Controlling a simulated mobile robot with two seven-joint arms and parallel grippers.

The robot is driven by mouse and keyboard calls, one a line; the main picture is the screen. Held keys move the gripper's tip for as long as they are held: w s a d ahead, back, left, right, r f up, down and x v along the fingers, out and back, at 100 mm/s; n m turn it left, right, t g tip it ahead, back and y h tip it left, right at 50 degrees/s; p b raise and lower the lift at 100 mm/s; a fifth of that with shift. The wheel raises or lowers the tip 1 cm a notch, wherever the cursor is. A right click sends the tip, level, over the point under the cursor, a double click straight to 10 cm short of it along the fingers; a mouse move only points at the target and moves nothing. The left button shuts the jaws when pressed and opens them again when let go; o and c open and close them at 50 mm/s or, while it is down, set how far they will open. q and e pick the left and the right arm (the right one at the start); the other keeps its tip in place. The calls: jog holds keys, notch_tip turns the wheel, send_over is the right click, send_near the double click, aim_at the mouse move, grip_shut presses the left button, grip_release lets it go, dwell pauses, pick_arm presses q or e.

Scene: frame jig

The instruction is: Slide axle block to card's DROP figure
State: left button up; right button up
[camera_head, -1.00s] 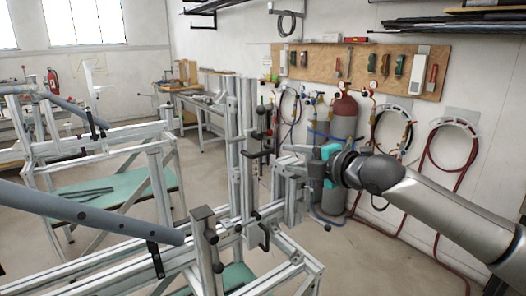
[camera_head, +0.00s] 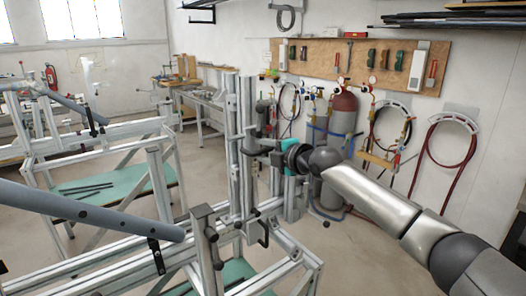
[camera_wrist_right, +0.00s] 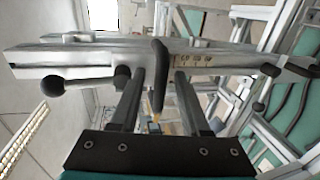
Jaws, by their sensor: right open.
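The upright silver post (camera_head: 233,150) of the jig stands in the middle of the head view. Dark clamp-like parts, which seem to belong to the axle block, sit on its right side, partly hidden by my gripper. My right gripper (camera_head: 268,152) is at these parts, reaching in from the right. In the right wrist view its two dark fingers (camera_wrist_right: 160,80) are open, one on each side of a dark upright bar (camera_wrist_right: 158,62). I cannot tell whether they touch it. A silver rail with scale marks (camera_wrist_right: 195,60) crosses behind. No DROP figure is readable. My left gripper is out of view.
A grey tube (camera_head: 90,212) lies across the jig frame at the left, with a short clamped post (camera_head: 205,235) at its end. Gas bottles (camera_head: 342,125) and hoses stand by the wall behind my right arm. Dark round knobs (camera_wrist_right: 50,86) flank the fingers in the wrist view.

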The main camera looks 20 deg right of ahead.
dwell(0.3)
grip_shut()
dwell(1.3)
